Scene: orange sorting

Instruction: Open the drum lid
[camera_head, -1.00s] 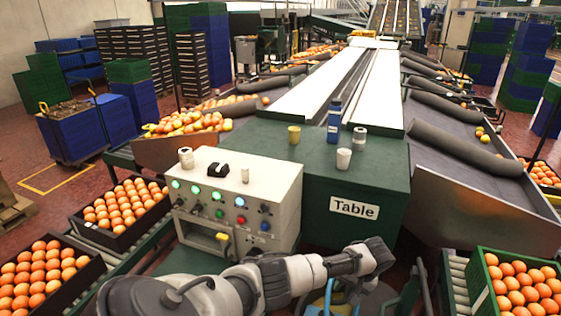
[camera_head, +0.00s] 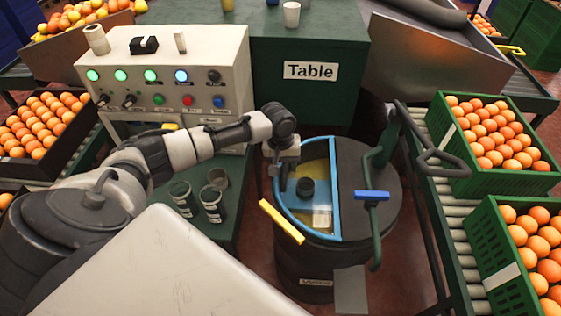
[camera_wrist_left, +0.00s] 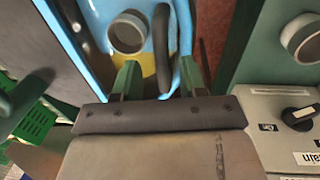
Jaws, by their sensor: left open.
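The drum (camera_head: 320,275) is a dark round barrel on the floor in front of the table. The left half of its top is a blue-rimmed lid (camera_head: 333,170) with a dark round fitting; the right half is a dark cover (camera_head: 358,165). My left gripper (camera_head: 274,172) is over the lid's left edge, beside the blue rim. In the left wrist view, its two green fingers (camera_wrist_left: 158,82) are apart, with a dark curved bar (camera_wrist_left: 162,45) between them. I cannot tell whether they touch it. The lid lies flat in place. My right gripper is not in view.
A green pipe with a blue handle (camera_head: 371,195) rises over the drum's right side. A yellow bar (camera_head: 281,221) is at its front left. Dark cups (camera_head: 211,203) stand left of the drum. Orange crates (camera_head: 505,184) line the roller conveyor on the right.

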